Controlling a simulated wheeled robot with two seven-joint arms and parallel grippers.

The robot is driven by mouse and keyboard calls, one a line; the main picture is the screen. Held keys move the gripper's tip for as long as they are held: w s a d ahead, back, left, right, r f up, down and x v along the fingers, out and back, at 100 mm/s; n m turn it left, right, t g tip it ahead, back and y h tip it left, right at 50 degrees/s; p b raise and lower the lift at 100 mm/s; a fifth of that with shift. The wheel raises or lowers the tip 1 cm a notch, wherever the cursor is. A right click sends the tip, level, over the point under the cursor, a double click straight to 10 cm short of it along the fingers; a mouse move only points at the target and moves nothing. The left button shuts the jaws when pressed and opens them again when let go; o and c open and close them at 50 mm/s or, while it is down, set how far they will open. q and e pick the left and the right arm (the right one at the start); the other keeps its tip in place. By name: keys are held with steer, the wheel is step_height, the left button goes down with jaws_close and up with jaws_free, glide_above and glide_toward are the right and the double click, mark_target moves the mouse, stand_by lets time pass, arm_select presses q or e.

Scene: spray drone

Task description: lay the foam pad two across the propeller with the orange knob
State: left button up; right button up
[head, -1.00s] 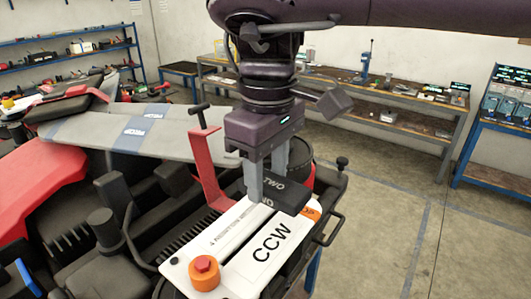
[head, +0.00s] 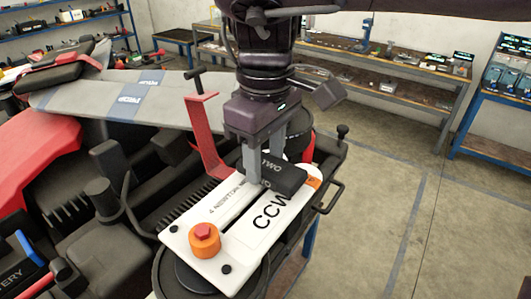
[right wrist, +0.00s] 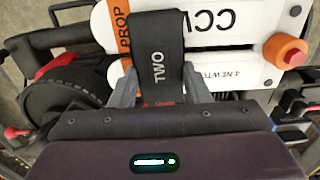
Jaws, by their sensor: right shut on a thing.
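The foam pad two (head: 279,178) is a black block marked TWO, held in my right gripper (head: 262,180), which is shut on it. It lies over the white plate marked CCW, the propeller with the orange knob (head: 262,232). The orange knob (head: 204,239) is at its near left end. In the right wrist view the pad (right wrist: 157,50) spans the white propeller (right wrist: 225,22) between the orange PROP label and the CCW lettering, with the knob (right wrist: 285,51) to the right. I cannot tell whether the pad touches the propeller. My left gripper is not in view.
A red bracket (head: 205,140) with a black handle stands just left of my right gripper. Workbenches (head: 390,88) line the back wall. The floor at right is clear.

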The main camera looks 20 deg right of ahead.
steer(key=shift+f+b, duration=0.3)
steer(key=shift+f, duration=0.15)
steer(key=o, duration=1)
steer(key=shift+s, duration=0.1)
